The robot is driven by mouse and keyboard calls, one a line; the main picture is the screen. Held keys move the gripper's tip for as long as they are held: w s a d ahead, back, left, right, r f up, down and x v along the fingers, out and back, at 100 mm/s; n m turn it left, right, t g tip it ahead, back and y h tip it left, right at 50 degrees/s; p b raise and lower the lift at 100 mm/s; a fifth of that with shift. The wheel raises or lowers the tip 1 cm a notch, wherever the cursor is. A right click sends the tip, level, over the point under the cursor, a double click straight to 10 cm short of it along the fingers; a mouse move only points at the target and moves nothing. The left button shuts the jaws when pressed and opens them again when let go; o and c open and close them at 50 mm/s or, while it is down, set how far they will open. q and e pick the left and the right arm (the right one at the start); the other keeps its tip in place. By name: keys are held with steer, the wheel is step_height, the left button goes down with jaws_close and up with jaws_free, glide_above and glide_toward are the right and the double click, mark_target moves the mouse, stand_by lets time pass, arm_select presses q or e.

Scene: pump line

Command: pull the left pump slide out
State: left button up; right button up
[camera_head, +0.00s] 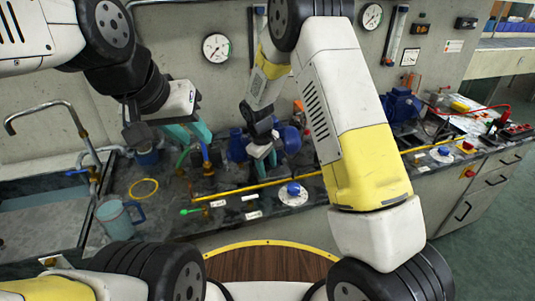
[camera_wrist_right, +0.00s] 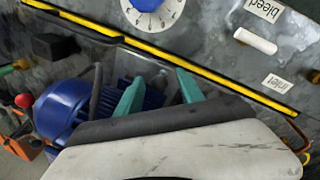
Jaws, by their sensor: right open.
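A blue pump (camera_head: 288,138) stands on the counter behind the yellow bar, and a second blue body (camera_head: 238,146) stands just left of it. In the right wrist view a ribbed blue motor (camera_wrist_right: 62,108) shows at the left. My right gripper (camera_head: 262,154) is open between the two blue bodies; its teal fingers (camera_wrist_right: 158,90) are apart, with blue ribbed parts behind them. I cannot make out the slide itself or whether a finger touches anything. My left gripper (camera_head: 194,140) hangs with its teal fingers apart above the green and blue pipes, apparently empty.
A yellow bar (camera_head: 255,186) runs along the counter before the pumps. A blue-grey jug (camera_head: 116,219) and a sink with a tap (camera_head: 50,108) are at left.

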step_height(320, 180, up, 8)
steer(key=s, duration=0.1)
steer(key=shift+a+f, duration=0.25)
steer(key=shift+a, duration=0.2)
steer(key=shift+s+r, duration=0.1)
steer(key=s+d+r+m+t+y, duration=0.1)
steer(key=s+d+r+m, duration=0.3)
steer(key=r, duration=0.5)
steer(key=s+d+r+m+t+y, duration=0.1)
steer(key=s+d+r+y, duration=0.1)
steer(key=s+d+r, duration=0.5)
steer(key=s+d+r+m+t, duration=0.1)
steer(key=s+d+r+m, duration=0.1)
steer(key=s, duration=0.5)
steer(key=s+d+r+m+t, duration=0.1)
steer(key=s+d+r+m, duration=0.1)
steer(key=s+r, duration=0.2)
steer(key=s, duration=0.3)
steer(key=shift+r+m+y, duration=0.3)
steer(key=shift+d, duration=0.1)
